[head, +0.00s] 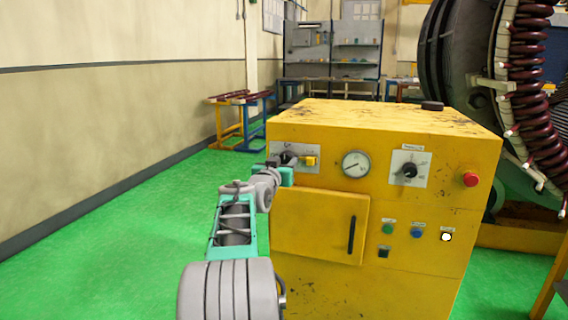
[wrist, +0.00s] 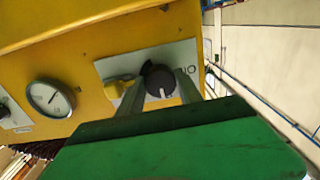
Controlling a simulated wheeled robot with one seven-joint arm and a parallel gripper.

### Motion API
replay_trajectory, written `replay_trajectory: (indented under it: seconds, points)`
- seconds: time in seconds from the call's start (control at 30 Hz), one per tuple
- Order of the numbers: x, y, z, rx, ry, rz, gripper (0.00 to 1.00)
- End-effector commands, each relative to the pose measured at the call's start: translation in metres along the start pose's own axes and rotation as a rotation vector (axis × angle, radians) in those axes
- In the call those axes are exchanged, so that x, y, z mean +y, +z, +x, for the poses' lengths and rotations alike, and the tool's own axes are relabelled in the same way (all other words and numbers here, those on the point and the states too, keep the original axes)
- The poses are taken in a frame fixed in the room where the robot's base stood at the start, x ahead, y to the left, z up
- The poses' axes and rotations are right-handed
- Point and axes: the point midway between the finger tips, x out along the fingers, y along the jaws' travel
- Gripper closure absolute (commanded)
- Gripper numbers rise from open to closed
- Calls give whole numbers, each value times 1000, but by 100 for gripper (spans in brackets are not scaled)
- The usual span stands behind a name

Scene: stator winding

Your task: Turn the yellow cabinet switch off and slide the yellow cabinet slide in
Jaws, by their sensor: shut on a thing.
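The yellow cabinet (head: 320,275) stands in front of me. On the upper left of its front is a pale plate (head: 312,149) bearing a black rotary switch (wrist: 158,79) and a small yellow slide (head: 311,161). My gripper (head: 287,160) is at this plate, its fingers shut on either side of the black switch knob. The knob's pale mark points down in the wrist view. The yellow slide (wrist: 118,88) is beside the knob, close to one finger.
A round gauge (head: 356,164), a second black knob (head: 409,171) and a red button (head: 470,180) are farther right on the front. A door with a black handle (head: 351,235) is below. Green floor (head: 130,240) is clear to the left.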

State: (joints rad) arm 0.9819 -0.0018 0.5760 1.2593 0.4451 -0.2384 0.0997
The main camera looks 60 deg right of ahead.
Motion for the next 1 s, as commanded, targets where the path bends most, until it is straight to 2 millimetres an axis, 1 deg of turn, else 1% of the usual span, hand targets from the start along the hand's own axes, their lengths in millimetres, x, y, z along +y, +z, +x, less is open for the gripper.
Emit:
replay_trajectory:
  seconds: [0.17, 0.37, 1.0]
  points:
    - [0, 0, 0, -1, 1, -55, 99]
    - [1, 0, 0, -2, 1, -179, 99]
    - [2, -2, 0, -2, 1, -776, 99]
